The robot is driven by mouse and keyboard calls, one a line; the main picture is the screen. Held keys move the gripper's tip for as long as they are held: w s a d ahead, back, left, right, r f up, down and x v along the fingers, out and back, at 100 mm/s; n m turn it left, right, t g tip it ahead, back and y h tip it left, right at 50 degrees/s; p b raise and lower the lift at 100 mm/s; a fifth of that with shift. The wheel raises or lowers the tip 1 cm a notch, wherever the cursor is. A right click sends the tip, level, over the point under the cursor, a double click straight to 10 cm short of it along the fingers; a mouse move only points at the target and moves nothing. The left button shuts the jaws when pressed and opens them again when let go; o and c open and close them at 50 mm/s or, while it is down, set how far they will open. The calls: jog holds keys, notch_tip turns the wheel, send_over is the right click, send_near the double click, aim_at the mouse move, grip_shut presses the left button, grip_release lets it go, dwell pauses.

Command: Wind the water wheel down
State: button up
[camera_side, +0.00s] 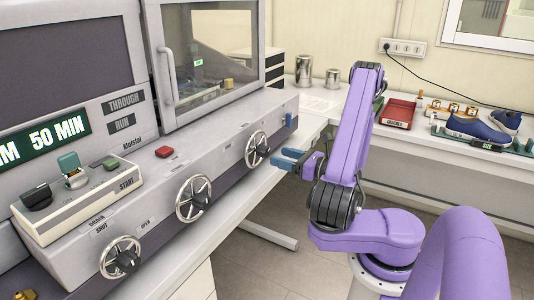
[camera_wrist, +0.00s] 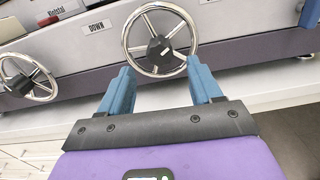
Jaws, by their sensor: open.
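The right-hand metal handwheel (camera_side: 257,149) is on the front of the grey machine, with spokes and a dark hub. It also shows in the wrist view (camera_wrist: 160,38), beside a label reading DOWN (camera_wrist: 97,26) on its left. My gripper (camera_side: 279,158) is in front of this wheel, blue fingers apart and empty. In the wrist view its fingertips (camera_wrist: 160,68) are on either side below the wheel's rim; I cannot tell whether they touch it. No label naming a water wheel is readable.
A middle handwheel (camera_side: 194,198) and a left one (camera_side: 120,257) sit along the same machine front. A blue part (camera_side: 291,120) sticks out at the machine's right end. A red tray (camera_side: 397,113) and a blue shoe (camera_side: 477,131) are on the back bench.

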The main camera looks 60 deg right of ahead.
aim_at(267, 153)
jog(key=shift+w, duration=3.1)
jog(key=c, duration=1)
